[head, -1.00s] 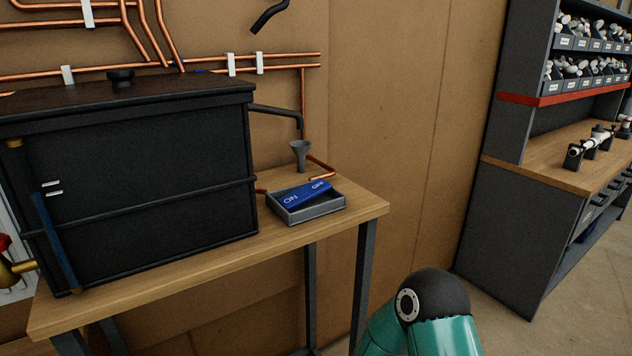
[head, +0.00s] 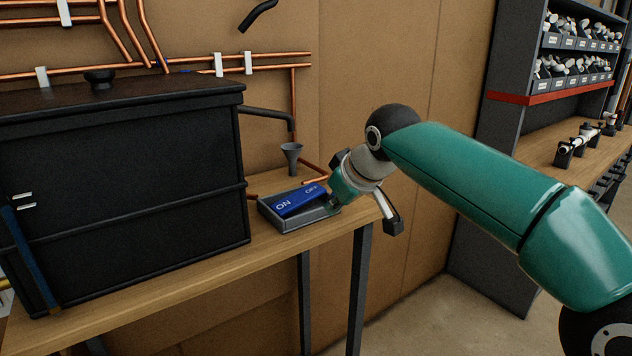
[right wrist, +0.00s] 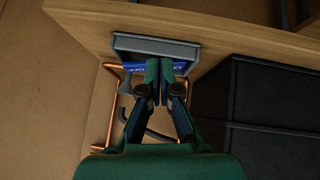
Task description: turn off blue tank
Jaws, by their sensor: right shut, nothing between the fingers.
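A black lidded tank (head: 120,180) with a blue strip (head: 32,258) down its front stands on the wooden bench. Beside it, a blue rocker switch (head: 296,200) marked ON and OFF sits in a grey tray-like housing (head: 300,222). The ON end, nearer the tank, appears raised; the OFF end is lower. My right gripper (head: 332,203) is at the OFF end of the switch. In the right wrist view the shut fingers (right wrist: 159,64) overlap the blue switch (right wrist: 138,67), partly hiding it; I cannot tell whether they touch. My left gripper is not in view.
A grey funnel (head: 291,158) and copper pipes (head: 294,105) stand close behind the switch. The bench's right end (head: 350,218) lies under my right arm. A shelf unit (head: 500,160) with bins stands at the right.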

